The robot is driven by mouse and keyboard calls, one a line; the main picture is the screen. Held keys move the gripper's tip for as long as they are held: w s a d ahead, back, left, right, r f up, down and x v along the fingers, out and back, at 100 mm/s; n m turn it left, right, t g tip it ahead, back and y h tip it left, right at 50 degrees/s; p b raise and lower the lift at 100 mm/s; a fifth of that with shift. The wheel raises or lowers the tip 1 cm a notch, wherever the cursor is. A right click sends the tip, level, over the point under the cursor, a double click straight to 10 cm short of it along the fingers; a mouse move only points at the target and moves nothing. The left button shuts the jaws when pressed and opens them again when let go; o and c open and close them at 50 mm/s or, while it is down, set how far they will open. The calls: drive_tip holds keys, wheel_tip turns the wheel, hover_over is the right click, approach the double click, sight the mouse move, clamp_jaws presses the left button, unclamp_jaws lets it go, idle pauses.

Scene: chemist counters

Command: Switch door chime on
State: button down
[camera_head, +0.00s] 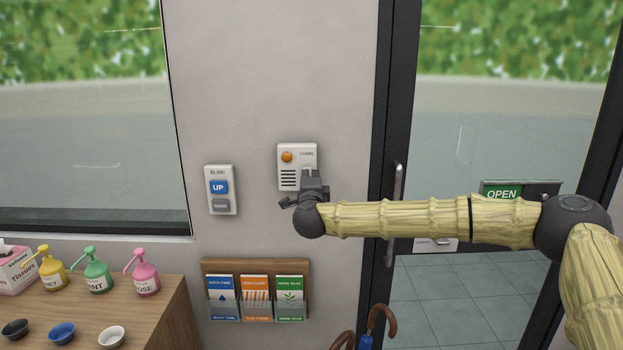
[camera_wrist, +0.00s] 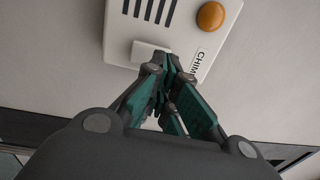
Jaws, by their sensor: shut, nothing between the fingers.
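The door chime box (camera_head: 288,158) is a white panel on the wall, with an orange round light or button, a slotted grille and a chime label. It also shows at the top of the wrist view (camera_wrist: 189,18), with the orange round part (camera_wrist: 211,16) at its right and a pale raised switch piece (camera_wrist: 147,53) near its lower edge. My gripper (camera_head: 311,176) is shut and empty, in front of the box's lower right part. In the wrist view its fingertips (camera_wrist: 167,64) are beside the switch piece; whether they touch it I cannot tell.
A blind control (camera_head: 220,190) with an UP button is left of the chime. A leaflet rack (camera_head: 256,264) hangs below. A glass door with a handle (camera_head: 394,215) is at right. A counter (camera_head: 160,317) with pump bottles and bowls is at lower left.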

drive_tip(key=s+d+r+b, duration=0.1)
drive_tip(key=s+b, duration=0.3)
drive_tip(key=s, duration=0.8)
drive_tip(key=shift+r, duration=0.35)
drive_tip(key=shift+s+r, duration=0.1)
